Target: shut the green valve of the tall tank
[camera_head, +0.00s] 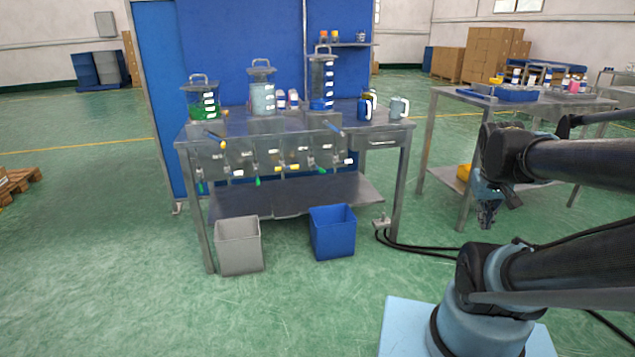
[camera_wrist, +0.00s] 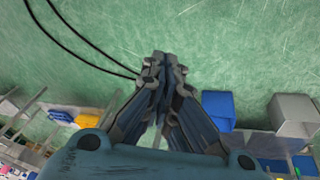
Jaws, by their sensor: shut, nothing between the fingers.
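The tall tank (camera_head: 322,82) is a clear cylinder with a handle and white labels, at the right of the tank row on the workbench. Below the bench edge hangs a row of small valves. A green valve (camera_head: 321,169) shows under the tall tank's side of the row; it is too small to tell its handle position. My gripper (camera_head: 487,222) points down right of the bench, well apart from the valve. In the wrist view its fingers (camera_wrist: 163,75) are together and empty, with green floor behind.
A grey bin (camera_head: 239,246) and a blue bin (camera_head: 332,231) stand on the floor before the workbench (camera_head: 382,125). Black cables (camera_head: 420,247) run along the floor. A second table (camera_head: 440,91) stands at the right.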

